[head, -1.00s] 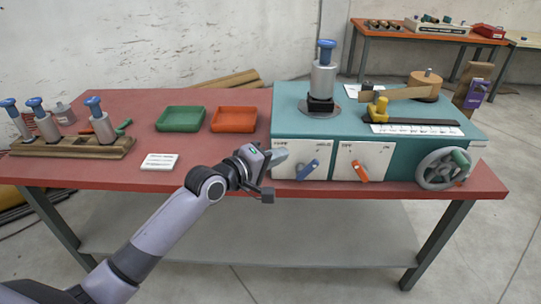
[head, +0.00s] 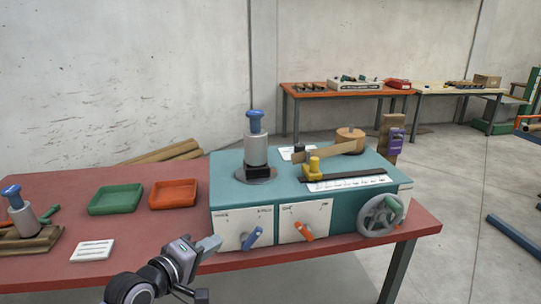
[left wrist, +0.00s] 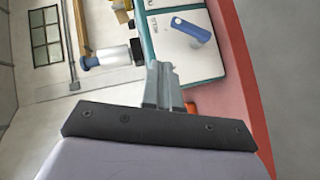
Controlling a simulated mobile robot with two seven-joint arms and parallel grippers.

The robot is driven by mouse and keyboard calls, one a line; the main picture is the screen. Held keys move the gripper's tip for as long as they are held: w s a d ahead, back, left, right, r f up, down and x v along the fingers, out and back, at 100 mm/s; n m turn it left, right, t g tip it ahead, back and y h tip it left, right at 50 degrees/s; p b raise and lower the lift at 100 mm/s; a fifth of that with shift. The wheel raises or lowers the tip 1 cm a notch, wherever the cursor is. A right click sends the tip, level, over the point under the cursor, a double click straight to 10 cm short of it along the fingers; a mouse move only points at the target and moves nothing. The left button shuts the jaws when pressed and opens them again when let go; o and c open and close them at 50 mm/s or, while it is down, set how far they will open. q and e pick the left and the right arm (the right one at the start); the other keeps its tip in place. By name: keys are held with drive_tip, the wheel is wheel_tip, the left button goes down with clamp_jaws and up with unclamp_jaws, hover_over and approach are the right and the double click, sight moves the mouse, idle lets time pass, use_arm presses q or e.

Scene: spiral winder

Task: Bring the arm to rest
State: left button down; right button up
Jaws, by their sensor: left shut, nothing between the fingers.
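My left gripper (head: 209,246) is shut and empty in the head view. It hangs at the front edge of the red table, just left of the blue lever (head: 252,238) on the winder's front panel. The left wrist view shows its closed fingers (left wrist: 162,68), with the blue lever (left wrist: 190,30) beyond them. The teal winder (head: 340,205) stands on the table with a grey, blue-topped cylinder (head: 256,150) upright on it. An orange lever (head: 303,230) and a handwheel (head: 380,215) are on its front. My right gripper is not in view.
A green tray (head: 116,198) and an orange tray (head: 174,194) lie on the red table (head: 150,263). A white card (head: 93,250) and a wooden rack (head: 35,240) with a blue-topped cylinder (head: 22,210) are at the left. Open floor is at the right.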

use_arm(q)
drive_tip(key=s+a+f+m+g+y, duration=0.1)
drive_tip(key=s+f+m+y, duration=0.1)
drive_tip(key=s+f+m, duration=0.4)
drive_tip(key=s+a+f+m+g+y, duration=0.2)
drive_tip(key=s+f+m, duration=0.3)
drive_tip(key=s+f, duration=1.1)
drive_tip(key=s, duration=0.4)
drive_tip(key=shift+m+y, duration=0.4)
drive_tip(key=shift+s+a, duration=0.1)
